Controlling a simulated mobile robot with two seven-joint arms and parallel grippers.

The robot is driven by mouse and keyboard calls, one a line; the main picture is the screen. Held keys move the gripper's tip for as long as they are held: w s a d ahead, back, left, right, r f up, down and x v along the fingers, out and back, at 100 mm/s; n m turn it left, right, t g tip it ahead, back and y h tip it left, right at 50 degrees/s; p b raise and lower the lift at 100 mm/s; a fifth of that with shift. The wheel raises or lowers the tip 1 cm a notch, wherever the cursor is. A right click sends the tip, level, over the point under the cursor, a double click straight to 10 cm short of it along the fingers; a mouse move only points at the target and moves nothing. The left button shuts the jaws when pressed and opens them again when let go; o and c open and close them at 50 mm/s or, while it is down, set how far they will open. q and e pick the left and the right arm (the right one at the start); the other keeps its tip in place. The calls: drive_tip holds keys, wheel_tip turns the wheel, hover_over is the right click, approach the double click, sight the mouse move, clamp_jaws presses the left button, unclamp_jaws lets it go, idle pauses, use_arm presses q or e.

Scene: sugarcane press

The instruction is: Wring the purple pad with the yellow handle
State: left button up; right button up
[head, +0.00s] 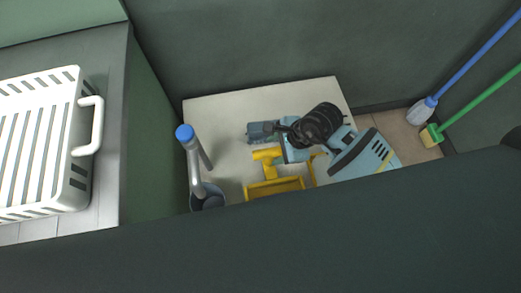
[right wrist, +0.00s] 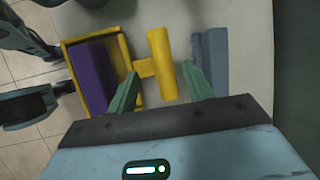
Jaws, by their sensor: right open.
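In the right wrist view the handle (right wrist: 162,62) stands upright in the picture. The purple pad (right wrist: 93,76) lies inside the yellow frame to its left; I cannot make it out in the head view. My right gripper (head: 288,150) is over the handle. In the wrist view its two green fingers (right wrist: 160,72) are open, one on each side of the handle, and I cannot tell whether they touch it. My left gripper is not in view.
A blue-grey block (right wrist: 211,60) lies just right of the handle in the wrist view. A grey bent pipe with a blue cap (head: 185,132) stands at the left. A white basket (head: 75,178) sits on the counter. A blue mop (head: 424,110) and green broom (head: 432,135) lean at the right.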

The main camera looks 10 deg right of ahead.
sight(269, 153)
drive_tip(key=shift+w+d, duration=0.15)
drive_tip(key=shift+d, duration=0.1)
drive_tip(key=shift+b+x, duration=0.8)
drive_tip(key=shift+x, duration=3.1)
drive_tip(key=shift+d, duration=0.1)
drive_tip(key=shift+c, duration=0.3)
clamp_jaws()
